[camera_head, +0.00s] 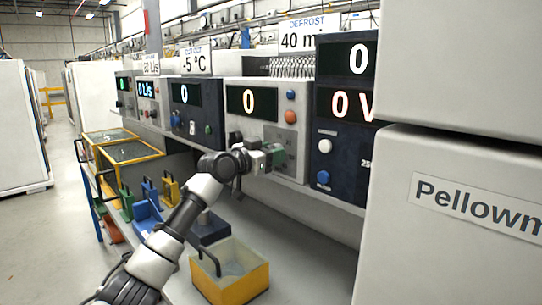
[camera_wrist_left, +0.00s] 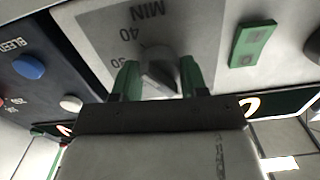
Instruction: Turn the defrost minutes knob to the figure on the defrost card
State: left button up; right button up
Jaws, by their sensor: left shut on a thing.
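The defrost card (camera_head: 302,38) above the row of panels reads "DEFROST 40 m", its end cut off. Below it, a light panel has a display (camera_head: 252,101) reading 0. In the left wrist view, a grey knob (camera_wrist_left: 158,70) sits on a grey plate (camera_wrist_left: 185,28) marked "MIN", "40" and another partly hidden figure. My left gripper (camera_head: 274,157) is at this panel. Its green fingers are shut on the knob, one on each side, as the left wrist view shows. The gripper hides the knob in the head view. My right gripper is not in view.
A red button (camera_head: 290,117) is on the same panel. A dark panel (camera_head: 343,150) with white and blue buttons is to its right. A white Pellowm... cabinet (camera_head: 455,230) fills the right. A yellow bin (camera_head: 232,272) and a blue bin (camera_head: 147,218) stand below my left arm.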

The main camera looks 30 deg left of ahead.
pick_arm(q)
jog(key=shift+f+m, duration=0.15)
jog(key=shift+m, duration=0.25)
jog(key=o, duration=0.9)
jog(key=shift+s, duration=0.1)
jog(key=shift+b+v, duration=1.35)
jog(key=shift+v, duration=3.95)
jog(key=shift+a, duration=0.1)
